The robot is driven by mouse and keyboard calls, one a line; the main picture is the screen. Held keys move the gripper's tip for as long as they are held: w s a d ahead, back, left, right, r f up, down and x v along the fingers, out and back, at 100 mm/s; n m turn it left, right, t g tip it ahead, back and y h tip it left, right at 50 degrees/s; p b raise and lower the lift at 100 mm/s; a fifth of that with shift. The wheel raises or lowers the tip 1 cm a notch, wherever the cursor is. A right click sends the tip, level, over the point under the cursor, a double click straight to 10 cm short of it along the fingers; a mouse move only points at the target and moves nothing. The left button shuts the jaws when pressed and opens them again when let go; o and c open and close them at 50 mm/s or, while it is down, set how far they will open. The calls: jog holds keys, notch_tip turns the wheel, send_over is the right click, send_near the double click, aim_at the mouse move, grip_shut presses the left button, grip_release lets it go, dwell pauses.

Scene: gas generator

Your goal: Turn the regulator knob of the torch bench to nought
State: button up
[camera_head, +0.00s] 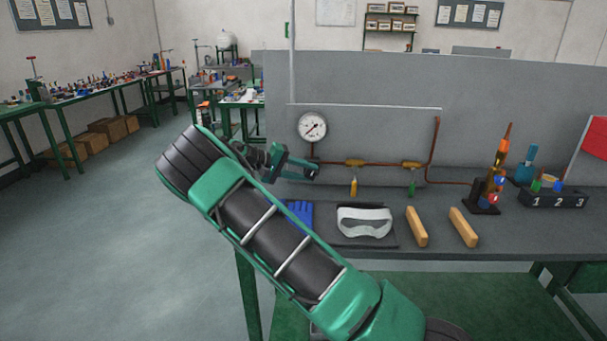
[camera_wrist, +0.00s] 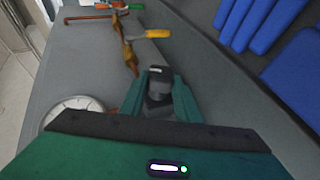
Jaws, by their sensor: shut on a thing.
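The regulator knob (camera_wrist: 158,88) is dark and stubby, and in the wrist view it sits between the two green fingers of my gripper (camera_wrist: 159,98). My gripper is shut on it. In the head view my gripper (camera_head: 312,171) reaches the left end of the copper pipe, below the gauge, and mostly hides the knob. The round white pressure gauge (camera_head: 312,127) stands above; its needle seems to point to the lower left, but its figures are too small to read. Part of the gauge (camera_wrist: 72,108) also shows in the wrist view.
The copper pipe (camera_head: 385,164) carries a yellow-handled valve (camera_head: 354,186) and a green-handled valve (camera_head: 412,188) to the right. A torch (camera_head: 494,182) stands further right.

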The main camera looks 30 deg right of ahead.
jog(key=shift+w+a+f+n+g+h, duration=0.1)
jog(key=shift+a+f+n+g+h, duration=0.15)
jog(key=shift+h, duration=0.5)
jog(key=shift+w+a+f+n+g+h, duration=0.1)
jog(key=shift+f+n+g+h, duration=0.2)
jog(key=shift+h, duration=0.45)
jog(key=o, duration=1)
jog(key=shift+o, duration=0.2)
jog(key=shift+d, duration=0.1)
jog(key=shift+r, duration=0.1)
jog(key=v, duration=1.1)
jog(key=shift+f, duration=0.3)
